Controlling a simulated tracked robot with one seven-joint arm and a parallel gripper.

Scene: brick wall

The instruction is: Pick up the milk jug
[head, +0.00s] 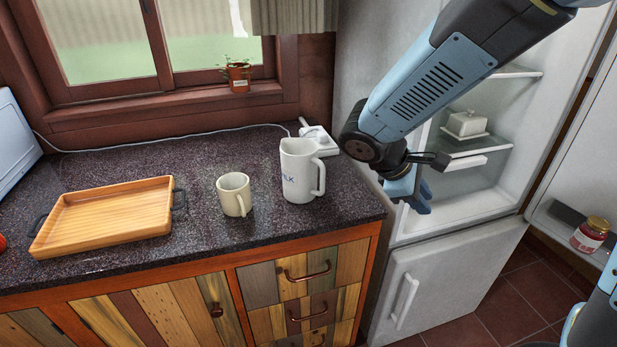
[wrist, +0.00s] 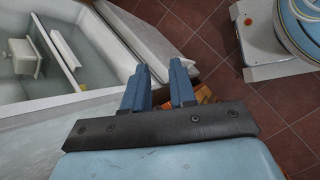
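The white milk jug (head: 300,171) stands upright on the dark speckled counter, near its right end, with its handle on the right and blue lettering partly visible on its front. My gripper (head: 419,207) hangs to the right of the jug, past the counter's end and in front of the open fridge, apart from the jug. In the wrist view my gripper (wrist: 160,82) has two blue fingers with a gap between them and nothing held. The jug does not show in the wrist view.
A cream mug (head: 233,193) stands left of the jug, and a wooden tray (head: 105,217) lies further left. A white plugged-in device (head: 320,138) sits behind the jug. The fridge (head: 455,262) is open and holds a butter dish (head: 467,124). A jam jar (head: 590,234) stands at right.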

